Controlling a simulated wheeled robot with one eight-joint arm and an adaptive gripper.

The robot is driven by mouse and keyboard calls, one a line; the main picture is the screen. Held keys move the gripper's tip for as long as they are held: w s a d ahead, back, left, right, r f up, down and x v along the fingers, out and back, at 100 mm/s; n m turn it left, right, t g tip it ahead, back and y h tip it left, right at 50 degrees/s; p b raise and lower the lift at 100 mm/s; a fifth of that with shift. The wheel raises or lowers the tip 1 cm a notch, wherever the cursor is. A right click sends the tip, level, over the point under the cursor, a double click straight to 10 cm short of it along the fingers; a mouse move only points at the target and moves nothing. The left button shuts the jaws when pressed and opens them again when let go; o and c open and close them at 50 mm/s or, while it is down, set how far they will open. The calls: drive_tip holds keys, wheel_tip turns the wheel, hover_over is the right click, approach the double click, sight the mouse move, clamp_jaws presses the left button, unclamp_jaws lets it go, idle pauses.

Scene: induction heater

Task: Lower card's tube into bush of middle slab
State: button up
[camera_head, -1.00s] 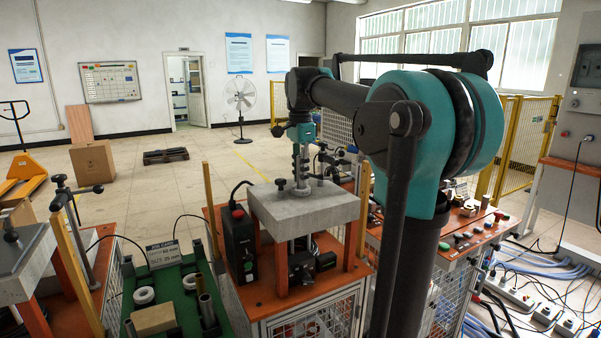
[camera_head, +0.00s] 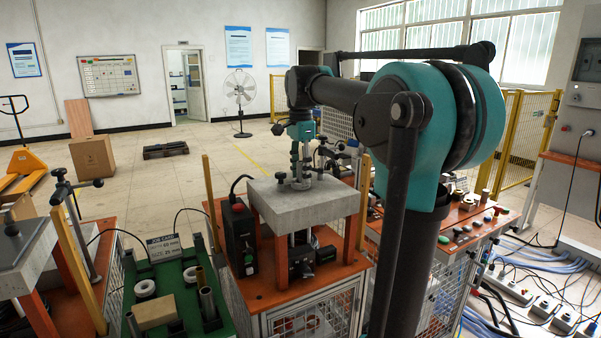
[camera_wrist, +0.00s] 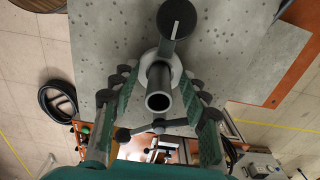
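The middle slab (camera_head: 325,204) is a grey block on orange legs, with a pale ring-shaped bush (camera_wrist: 174,60) in its top. A grey metal tube (camera_wrist: 159,92) stands in the bush, its open upper end facing the wrist camera. How deep it sits is hidden. My gripper (camera_wrist: 163,88) is around the tube, with one green-and-black finger on each side and gaps between fingers and tube, so it looks open. In the head view my gripper (camera_head: 301,160) is just above the slab. The job card (camera_head: 163,248) stands at the green tray; its small print reads about 60 mm and 25 mm.
A black-knobbed clamp (camera_wrist: 175,20) stands on the slab close to the tube. A black control box (camera_head: 238,238) is left of the slab. The green tray (camera_head: 183,328) holds tubes (camera_head: 207,303), white rings (camera_head: 145,288) and a tan block (camera_head: 154,314). Another slab is at far left.

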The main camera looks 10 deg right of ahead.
wheel_tip(320, 180, up, 12)
idle(0.6)
drive_tip(key=shift+s, duration=0.1)
idle(0.4)
